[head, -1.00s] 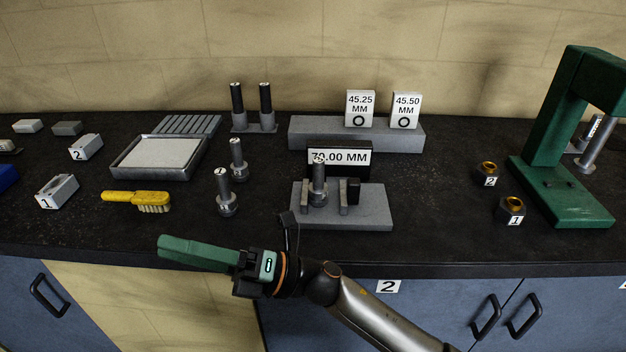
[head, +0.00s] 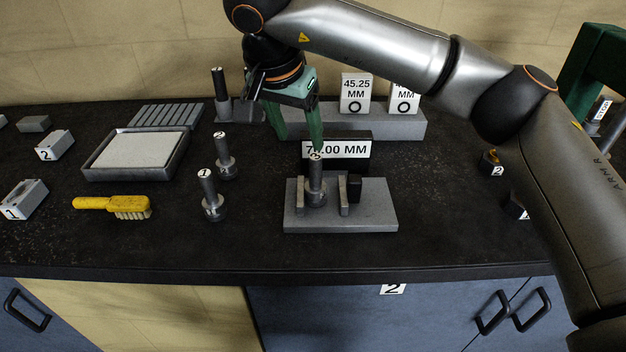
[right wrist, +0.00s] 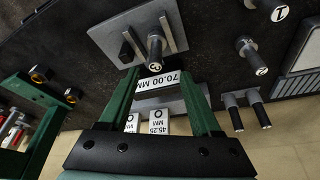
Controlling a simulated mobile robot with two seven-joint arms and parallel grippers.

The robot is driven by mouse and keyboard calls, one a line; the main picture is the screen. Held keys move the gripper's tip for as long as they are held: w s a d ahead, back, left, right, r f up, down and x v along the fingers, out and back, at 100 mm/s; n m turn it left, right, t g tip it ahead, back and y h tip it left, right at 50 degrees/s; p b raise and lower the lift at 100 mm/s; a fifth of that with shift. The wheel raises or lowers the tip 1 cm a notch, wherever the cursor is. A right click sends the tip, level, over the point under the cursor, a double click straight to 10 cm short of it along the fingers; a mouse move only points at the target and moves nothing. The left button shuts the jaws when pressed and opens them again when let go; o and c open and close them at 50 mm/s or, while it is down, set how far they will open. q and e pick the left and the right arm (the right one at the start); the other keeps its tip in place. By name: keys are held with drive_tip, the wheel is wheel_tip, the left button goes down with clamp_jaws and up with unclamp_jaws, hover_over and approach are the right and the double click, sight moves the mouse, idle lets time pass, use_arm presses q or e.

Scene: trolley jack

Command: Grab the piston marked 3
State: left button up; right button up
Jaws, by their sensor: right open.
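The piston marked 3 (head: 316,182) stands upright on the grey fixture block (head: 370,217), between small posts, in front of the 70.00 MM sign (head: 345,150). In the right wrist view its numbered end (right wrist: 155,66) faces the camera, just beyond the fingertips. My right gripper (head: 299,144) is open, with green fingers pointing down, above and behind the fixture. One fingertip appears close to the piston's top in the head view; I cannot tell whether it touches. Nothing shows between the fingers. My left gripper is not in view.
Pistons marked 1 (head: 210,196) and 2 (head: 224,158) stand left of the fixture. A yellow brush (head: 112,206) and a tray (head: 137,168) lie further left. A grey block with size signs (head: 356,93) stands behind. A green press (head: 588,62) is at right.

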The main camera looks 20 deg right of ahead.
sight(313, 159)
drive_tip(key=x, duration=0.3)
drive_tip(key=d+x, duration=0.1)
drive_tip(key=x, duration=0.2)
drive_tip(key=shift+w+f+p, duration=0.1)
drive_tip(key=shift+w+p, duration=0.15)
drive_tip(key=shift+p, duration=0.15)
drive_tip(key=shift+p+x, duration=0.65)
drive_tip(key=shift+x, duration=2.1)
drive_tip(key=shift+s+d, duration=0.1)
drive_tip(key=shift+d, duration=0.05)
drive_tip(key=shift+c, duration=0.3)
clamp_jaws()
